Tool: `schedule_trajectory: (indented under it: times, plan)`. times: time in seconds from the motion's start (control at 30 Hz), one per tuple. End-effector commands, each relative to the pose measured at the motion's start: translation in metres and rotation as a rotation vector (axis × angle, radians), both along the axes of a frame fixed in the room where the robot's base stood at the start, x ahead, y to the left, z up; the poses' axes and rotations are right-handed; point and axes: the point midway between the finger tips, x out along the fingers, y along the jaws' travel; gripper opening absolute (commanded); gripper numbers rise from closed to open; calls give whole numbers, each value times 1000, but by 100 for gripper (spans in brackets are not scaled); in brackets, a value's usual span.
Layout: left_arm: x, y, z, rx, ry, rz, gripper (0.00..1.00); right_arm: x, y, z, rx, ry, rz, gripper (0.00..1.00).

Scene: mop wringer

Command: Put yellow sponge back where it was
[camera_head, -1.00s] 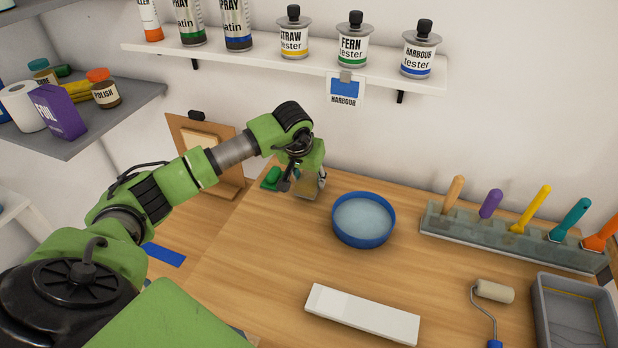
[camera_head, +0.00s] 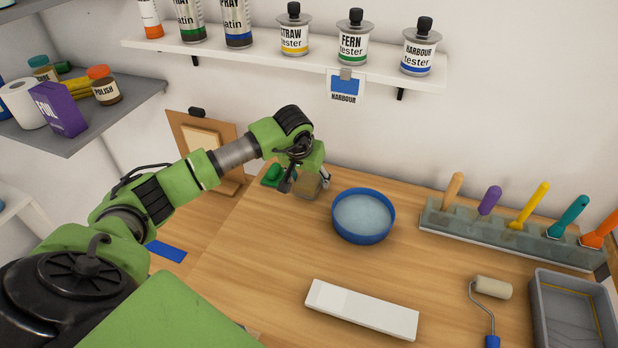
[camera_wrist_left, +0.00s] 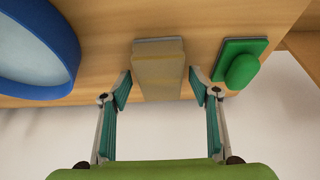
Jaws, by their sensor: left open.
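A dull yellow-tan block with a grey edge, which looks like the yellow sponge (camera_head: 309,188), is on the wooden worktop at the back, left of the blue bowl. In the left wrist view the sponge (camera_wrist_left: 158,66) lies between the fingers of my left gripper (camera_wrist_left: 159,82). The fingers are open, with a gap visible on both sides of it. In the head view my left gripper (camera_head: 306,183) reaches down over the sponge and partly hides it. My right gripper is out of view.
A green pad with a rounded knob (camera_wrist_left: 243,66) sits close beside the sponge. The blue bowl (camera_head: 363,237) of pale liquid is on the other side. A white block (camera_head: 362,310), a roller (camera_head: 493,288), a grey tray (camera_head: 545,318) and a handle rack (camera_head: 510,236) stand farther right.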

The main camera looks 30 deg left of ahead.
Motion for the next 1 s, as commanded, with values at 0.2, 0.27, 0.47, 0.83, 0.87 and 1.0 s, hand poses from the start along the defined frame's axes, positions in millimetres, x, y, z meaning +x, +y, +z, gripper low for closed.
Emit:
schedule_trajectory:
  times: [0.2,0.27,0.47,0.83,0.87,1.0]
  plan:
    - [-11,-2,31,2,-6,-2,56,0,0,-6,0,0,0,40]
    - [-15,-3,44,2,-7,-2,56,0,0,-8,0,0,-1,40]
    - [-32,-7,83,1,-5,0,56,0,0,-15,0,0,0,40]
    - [-45,-11,112,0,0,1,56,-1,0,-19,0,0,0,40]
    - [-45,-11,113,0,0,1,56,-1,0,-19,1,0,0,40]
    - [-45,-11,113,0,0,1,56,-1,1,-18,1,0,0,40]
